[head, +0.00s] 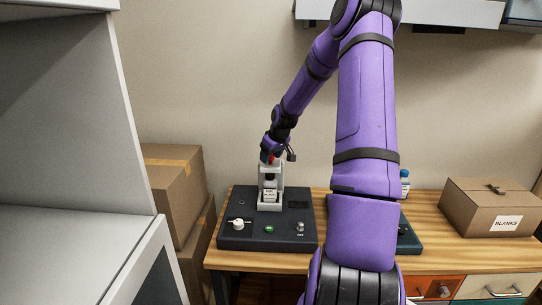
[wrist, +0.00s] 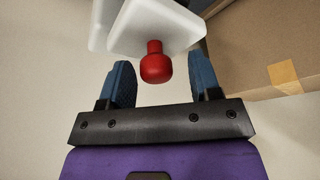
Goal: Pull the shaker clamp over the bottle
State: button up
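The shaker is a dark box (head: 234,208) on the wooden table, with a white clamp frame (head: 280,197) on top. A small bottle with a white label (head: 269,193) stands inside the frame. The clamp's red knob (wrist: 156,66) sticks out from a white part (wrist: 158,25) in the wrist view. My gripper (wrist: 160,78) is open, with one blue finger on each side of the knob and gaps showing between. In the head view my gripper (head: 271,153) is at the top of the frame and hides much of the upper clamp.
The shaker's front has a white knob (head: 238,224), a green button (head: 269,229) and a small metal switch (head: 300,226). A blue-capped bottle (head: 405,184) and a dark green unit (head: 408,240) are partly behind my arm. Cardboard boxes (head: 170,185) stand left; a "BLANKS" box (head: 490,208) stands right.

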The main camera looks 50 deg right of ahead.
jog(key=v, duration=1)
jog(key=shift+s+r, duration=0.2)
jog(key=shift+r, duration=0.15)
jog(key=s+a+r+h, duration=0.15)
jog(key=a+r, duration=0.25)
jog(key=a, duration=0.4)
jog(key=s+a+r+n, duration=0.1)
jog(key=s+a+r, duration=0.25)
jog(key=a, duration=0.45)
jog(key=s+a+r, duration=0.2)
jog(key=a+r, duration=0.3)
jog(key=a, duration=0.3)
jog(key=s+a+r+y, duration=0.1)
jog(key=s+a, duration=0.5)
jog(key=s, duration=0.3)
jog(key=s+a+r+y, duration=0.1)
jog(key=s+a, duration=0.5)
jog(key=s, duration=0.4)
jog(key=shift+s+r+t, duration=0.25)
jog(key=shift+s+t, duration=0.05)
jog(key=shift+t, duration=0.1)
